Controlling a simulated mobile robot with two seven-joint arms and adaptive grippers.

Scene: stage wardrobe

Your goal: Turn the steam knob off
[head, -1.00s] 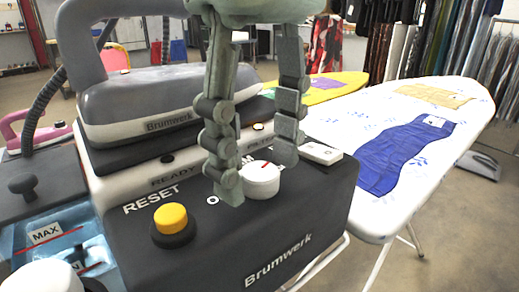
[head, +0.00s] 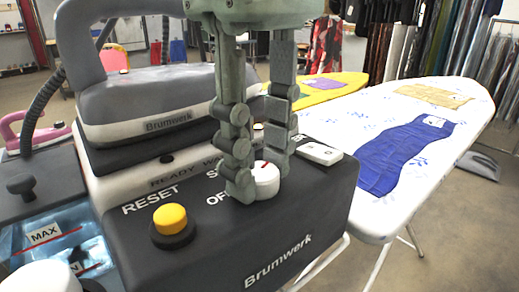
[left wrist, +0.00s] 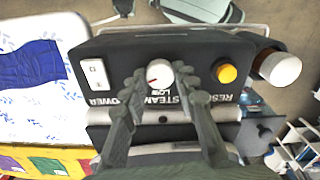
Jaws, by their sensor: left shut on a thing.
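The steam knob (head: 268,181) is a small white dial with a red mark, upright on the dark top of the Brumwerk steam station (head: 290,225). It also shows in the left wrist view (left wrist: 160,73), with the red mark near the lettering STEAM and LOW. My left gripper (head: 260,178) points down from above, with one finger on each side of the knob, shut on it. The fingers hide part of the knob in the head view. The lettering OFF shows partly beside the near finger. My right gripper is in neither view.
A yellow reset button (head: 170,218) stands left of the knob. A white power switch (head: 319,153) lies close on its right. The grey iron (head: 150,105) rests behind. An ironing board (head: 350,130) with blue cloth stretches to the right.

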